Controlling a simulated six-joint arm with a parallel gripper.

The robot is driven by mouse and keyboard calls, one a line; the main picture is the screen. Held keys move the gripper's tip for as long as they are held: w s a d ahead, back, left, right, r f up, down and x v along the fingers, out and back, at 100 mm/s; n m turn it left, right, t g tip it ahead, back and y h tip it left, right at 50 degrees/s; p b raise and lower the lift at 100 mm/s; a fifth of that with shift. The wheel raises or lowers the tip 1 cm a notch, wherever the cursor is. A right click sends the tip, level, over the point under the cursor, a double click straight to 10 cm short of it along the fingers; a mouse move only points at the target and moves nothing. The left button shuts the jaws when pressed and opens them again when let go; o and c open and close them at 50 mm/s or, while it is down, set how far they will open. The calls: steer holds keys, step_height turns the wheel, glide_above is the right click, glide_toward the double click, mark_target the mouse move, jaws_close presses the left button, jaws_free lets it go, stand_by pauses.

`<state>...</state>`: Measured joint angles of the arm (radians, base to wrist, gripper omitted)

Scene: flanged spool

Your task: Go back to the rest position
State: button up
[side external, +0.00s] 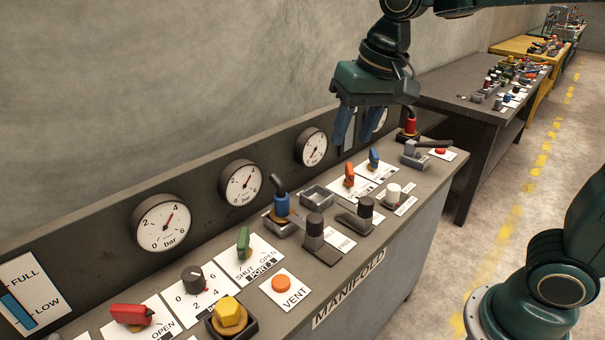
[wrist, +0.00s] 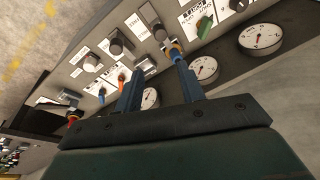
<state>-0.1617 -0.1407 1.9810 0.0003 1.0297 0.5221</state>
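My gripper (side external: 354,128) hangs above the far part of the manifold bench, in front of the panel's gauges. Its two blue fingers are apart with nothing between them. In the wrist view my gripper (wrist: 159,68) also shows spread, empty fingers. A blue fitting (side external: 282,205) with a tan flange and a bent black hose stands in a square grey tray (side external: 291,230) on the bench. It shows in the wrist view (wrist: 175,53) beyond the right fingertip, which partly overlaps it. My gripper is clear of it in the side view.
An empty grey tray (side external: 316,193) sits beside the blue fitting. A red fitting (side external: 410,126) with a black hose stands at the far end. Knobs, colored valve handles and an orange vent button (side external: 281,285) crowd the bench. Round gauges (side external: 161,222) line the back panel.

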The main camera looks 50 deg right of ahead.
steer(key=s+d+f+n+t, duration=0.1)
steer(key=s+d+n, duration=0.1)
steer(key=s, duration=0.6)
steer(key=s+d+f+n+t, duration=0.1)
steer(key=s+d+f+n, duration=0.1)
steer(key=s, duration=0.5)
steer(key=shift+s+d+f+h, duration=0.25)
steer(key=shift+s+d+h, duration=0.1)
steer(key=shift+d, duration=0.4)
